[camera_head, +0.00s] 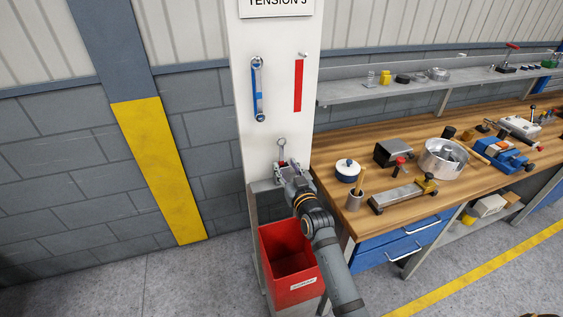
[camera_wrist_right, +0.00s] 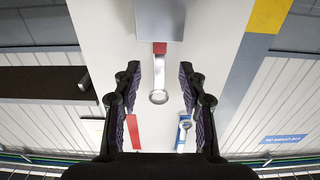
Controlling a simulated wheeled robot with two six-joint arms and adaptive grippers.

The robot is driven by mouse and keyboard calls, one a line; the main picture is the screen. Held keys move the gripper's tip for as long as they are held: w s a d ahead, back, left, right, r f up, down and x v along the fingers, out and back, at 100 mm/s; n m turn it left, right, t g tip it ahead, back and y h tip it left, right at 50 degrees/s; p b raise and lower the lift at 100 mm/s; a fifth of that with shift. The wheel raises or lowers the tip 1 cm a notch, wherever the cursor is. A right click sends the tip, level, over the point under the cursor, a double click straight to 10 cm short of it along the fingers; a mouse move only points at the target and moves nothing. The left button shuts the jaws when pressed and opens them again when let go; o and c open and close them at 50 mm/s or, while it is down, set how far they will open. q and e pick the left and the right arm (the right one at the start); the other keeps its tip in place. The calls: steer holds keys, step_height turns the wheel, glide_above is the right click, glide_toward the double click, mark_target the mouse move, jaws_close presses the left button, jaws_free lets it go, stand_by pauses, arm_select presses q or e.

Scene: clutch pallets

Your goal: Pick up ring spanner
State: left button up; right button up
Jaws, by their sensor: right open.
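The silver ring spanner (camera_head: 282,143) stands upright against the white panel, its ring end at the top in the head view. In the right wrist view, the spanner (camera_wrist_right: 159,80) lies between my two fingers, with a red part at the end away from the ring. My right gripper (camera_head: 281,168) is open in front of the panel, with a finger on either side of the spanner and gaps to both. In the head view the gripper hides the spanner's lower part. My left gripper is not in view.
A red bin (camera_head: 289,240) stands below my right arm.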

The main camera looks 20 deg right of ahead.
mark_target(282, 158)
steer(key=w, duration=0.4)
steer(key=shift+s, duration=0.2)
steer(key=shift+c, duration=0.7)
jaws_close()
